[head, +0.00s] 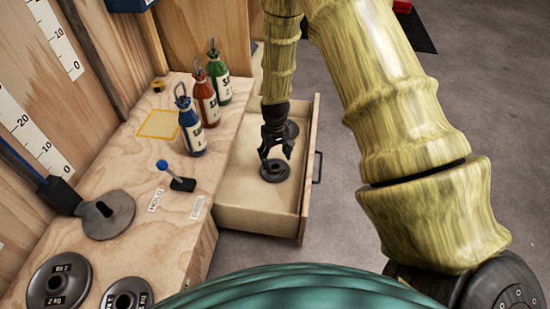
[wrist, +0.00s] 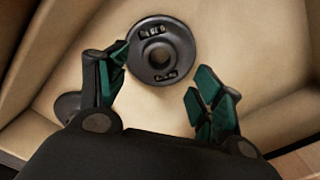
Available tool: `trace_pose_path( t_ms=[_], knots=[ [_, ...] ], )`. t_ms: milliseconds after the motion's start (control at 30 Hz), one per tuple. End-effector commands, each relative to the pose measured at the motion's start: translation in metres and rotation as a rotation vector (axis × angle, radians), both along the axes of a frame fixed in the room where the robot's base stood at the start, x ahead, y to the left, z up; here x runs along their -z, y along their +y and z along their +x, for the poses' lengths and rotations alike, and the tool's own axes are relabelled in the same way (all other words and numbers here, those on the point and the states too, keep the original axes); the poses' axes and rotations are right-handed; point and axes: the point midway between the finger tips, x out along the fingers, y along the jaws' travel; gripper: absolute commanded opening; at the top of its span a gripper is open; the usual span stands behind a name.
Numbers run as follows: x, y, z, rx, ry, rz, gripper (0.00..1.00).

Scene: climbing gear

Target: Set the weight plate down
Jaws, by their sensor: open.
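A dark round weight plate (head: 275,171) with a centre hole lies flat in an open wooden drawer (head: 237,197). It also shows in the wrist view (wrist: 178,58), with pale markings on its face. My gripper (head: 277,151) is inside the drawer, above and beside this plate. Its green-padded fingers (wrist: 160,80) are spread apart with nothing between them; the left fingertip is close to the plate's edge, and I cannot tell if it touches. A second dark disc (head: 292,129) lies farther back in the drawer, partly hidden by my gripper.
On the wooden bench left of the drawer stand blue, red and green bottles (head: 211,91), a small blue-knobbed lever (head: 177,179) and a yellow-outlined square (head: 159,124). Larger plates (head: 59,284) lie at the front left. The drawer's front half is bare.

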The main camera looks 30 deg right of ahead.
Motion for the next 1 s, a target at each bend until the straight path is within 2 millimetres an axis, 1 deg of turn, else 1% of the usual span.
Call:
trace_pose_path(
  t_ms=[33, 100, 333, 500, 867, 1000],
  knots=[
    [-0.014, 0.0, 0.0, 0.0, -0.001, 0.0, 0.67],
    [-0.026, 0.0, 0.0, 0.001, -0.002, 0.0, 0.67],
    [-0.053, 0.0, 0.001, 0.001, -0.001, 0.0, 0.67],
    [-0.061, 0.0, 0.0, 0.001, -0.001, 0.0, 0.67],
    [-0.062, 0.0, 0.0, 0.001, -0.001, 0.0, 0.67],
    [-0.071, 0.0, 0.0, 0.001, -0.001, 0.0, 0.67]
  ],
)
